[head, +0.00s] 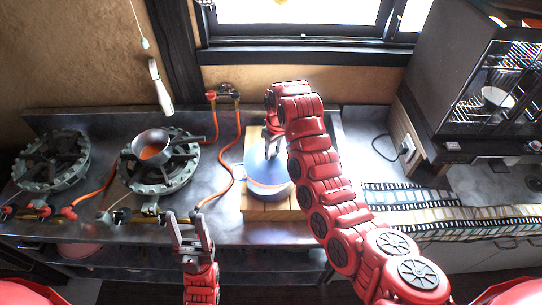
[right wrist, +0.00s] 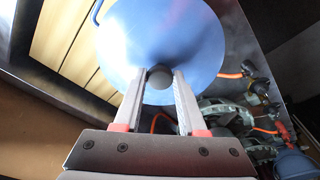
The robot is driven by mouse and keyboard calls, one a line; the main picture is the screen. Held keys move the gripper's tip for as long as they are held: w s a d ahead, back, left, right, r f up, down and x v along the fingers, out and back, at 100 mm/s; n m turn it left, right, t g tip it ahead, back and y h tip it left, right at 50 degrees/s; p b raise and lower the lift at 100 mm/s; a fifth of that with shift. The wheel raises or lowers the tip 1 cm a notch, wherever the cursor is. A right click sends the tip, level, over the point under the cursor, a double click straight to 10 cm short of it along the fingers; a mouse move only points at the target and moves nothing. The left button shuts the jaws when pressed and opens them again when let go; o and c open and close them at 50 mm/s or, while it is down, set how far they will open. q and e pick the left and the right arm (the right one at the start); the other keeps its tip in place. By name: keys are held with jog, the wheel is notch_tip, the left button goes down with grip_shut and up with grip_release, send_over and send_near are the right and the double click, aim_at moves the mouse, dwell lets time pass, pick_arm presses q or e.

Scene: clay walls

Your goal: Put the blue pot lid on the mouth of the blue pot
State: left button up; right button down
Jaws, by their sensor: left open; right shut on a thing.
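The blue pot (head: 269,193) stands on a wooden board on the counter, mostly hidden under the lid, with a handle on its left side. The blue pot lid (head: 259,166) is over the pot's mouth; a light and orange band shows along its front edge. I cannot tell whether the lid touches the rim. My right gripper (head: 273,150) is shut on the lid's dark knob, from above. In the right wrist view the lid (right wrist: 170,35) fills the top middle, with the knob between the fingertips (right wrist: 159,80). My left gripper (head: 186,225) is open and empty at the counter's front edge.
The wooden board (head: 256,208) lies under the pot. Left of it are two gas burners (head: 53,160), one bearing a small pan (head: 153,146) with orange contents. Orange hoses (head: 238,150) run between burner and board. A glass-fronted cabinet (head: 490,90) stands at the right.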

jog(key=shift+w+a, duration=0.25)
jog(key=shift+w, duration=0.2)
jog(key=shift+w+a+r, duration=0.1)
jog(key=shift+w, duration=0.05)
notch_tip(320, 180, down, 3)
jog(key=p, duration=0.3)
jog(key=shift+r, duration=0.1)
jog(key=shift+f, duration=0.4)
jog(key=shift+f, duration=0.1)
jog(key=c, duration=0.9)
grip_release()
jog(key=shift+f, duration=0.15)
jog(key=o, duration=0.4)
